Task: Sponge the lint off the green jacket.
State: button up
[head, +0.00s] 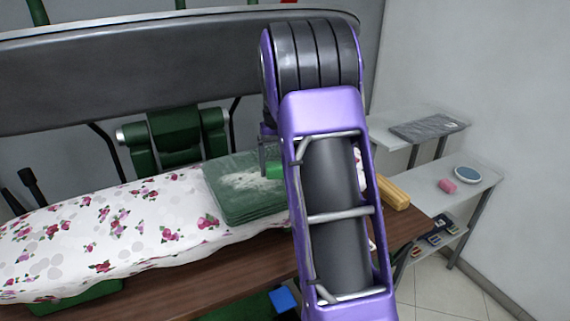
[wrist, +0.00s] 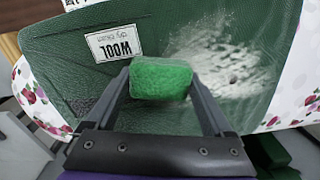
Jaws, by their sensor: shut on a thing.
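The folded green jacket (head: 240,205) lies on a floral ironing board (head: 150,222). A whitish patch of lint (head: 245,181) spreads over its upper part; in the wrist view the lint (wrist: 222,62) lies right of the sponge. My gripper (wrist: 160,85) is shut on a green sponge (wrist: 161,79), held over the jacket beside the lint's edge. In the head view the sponge (head: 274,171) shows at the jacket's right side, partly hidden by my arm. I cannot tell whether the sponge touches the cloth. A white WOOL label (wrist: 114,46) shows on the jacket.
A wooden table (head: 180,285) stands under the board. A yellow block-like item (head: 394,192) lies at the right of my arm. Side shelves at right hold a pink item (head: 447,186) and a blue round dish (head: 467,173). A large dark press (head: 170,65) stands behind the board.

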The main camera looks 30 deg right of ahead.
aim_at(218, 188)
jog(key=shift+s+a+f, duration=0.1)
jog(key=shift+a, duration=3)
jog(key=shift+s+a, duration=0.1)
jog(key=shift+a, duration=4.75)
jog(key=shift+w, duration=1.1)
jog(key=shift+w+d, duration=0.15)
jog(key=shift+d, duration=4.5)
jog(key=shift+w+d, duration=0.1)
jog(key=shift+d, duration=4.5)
jog(key=shift+r, duration=3.15)
jog(key=shift+r, duration=0.1)
jog(key=shift+r, duration=1.4)
